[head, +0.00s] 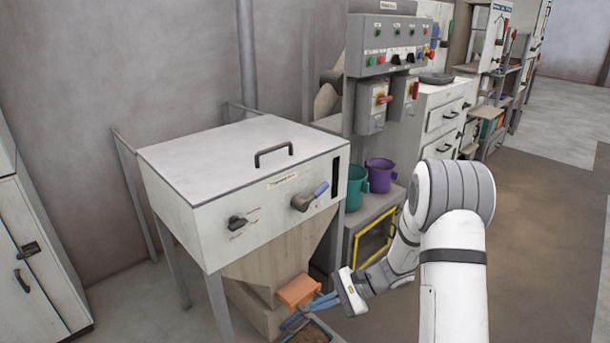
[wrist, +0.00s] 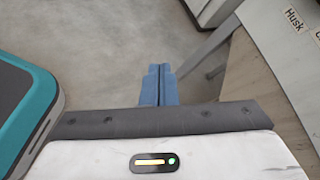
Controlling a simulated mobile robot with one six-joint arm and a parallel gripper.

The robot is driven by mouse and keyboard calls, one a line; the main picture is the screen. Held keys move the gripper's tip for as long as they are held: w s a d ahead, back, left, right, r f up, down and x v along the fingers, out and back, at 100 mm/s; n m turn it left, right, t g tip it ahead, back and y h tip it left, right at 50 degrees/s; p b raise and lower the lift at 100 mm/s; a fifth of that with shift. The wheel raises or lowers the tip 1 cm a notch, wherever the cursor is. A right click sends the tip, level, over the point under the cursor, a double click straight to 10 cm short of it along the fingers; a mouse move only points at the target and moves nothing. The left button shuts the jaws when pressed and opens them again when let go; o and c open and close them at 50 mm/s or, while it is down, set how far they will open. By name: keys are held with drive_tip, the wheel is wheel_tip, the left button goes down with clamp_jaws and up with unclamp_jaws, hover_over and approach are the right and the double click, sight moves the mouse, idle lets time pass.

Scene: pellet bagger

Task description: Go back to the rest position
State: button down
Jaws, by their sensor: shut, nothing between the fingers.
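My gripper (head: 318,303) is low in front of the hopper machine, beside its orange spout piece (head: 298,291). In the wrist view, its two blue fingers (wrist: 160,72) lie together with nothing between them. They point over bare grey floor. My white arm reaches down from the right side of the head view.
The hopper machine (head: 262,200) has a black lid handle and two front levers. Teal (head: 356,187) and purple (head: 380,175) buckets stand on a shelf behind my wrist. A teal-edged dark object (wrist: 45,100) is close at left in the wrist view. Open floor (head: 545,200) lies right.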

drive_tip(key=s+d+r+n+t+h+p, duration=0.1)
drive_tip(key=s+d+r+n+h+p, duration=0.2)
drive_tip(key=s+r, duration=0.4)
drive_tip(key=s+d+r+n+t+h+p, duration=0.1)
drive_tip(key=s+d+r+n+h+p, duration=0.3)
drive_tip(key=r, duration=1.3)
drive_tip(key=s+d+r+n+t+h+p, duration=0.1)
drive_tip(key=s+d+r+n+h+p, duration=0.3)
drive_tip(key=s+r+p, duration=0.4)
drive_tip(key=shift+s+r+t+h+p, duration=0.35)
drive_tip(key=shift+s+r+h, duration=0.4)
drive_tip(key=shift+r, duration=1.15)
drive_tip(key=shift+s, duration=0.1)
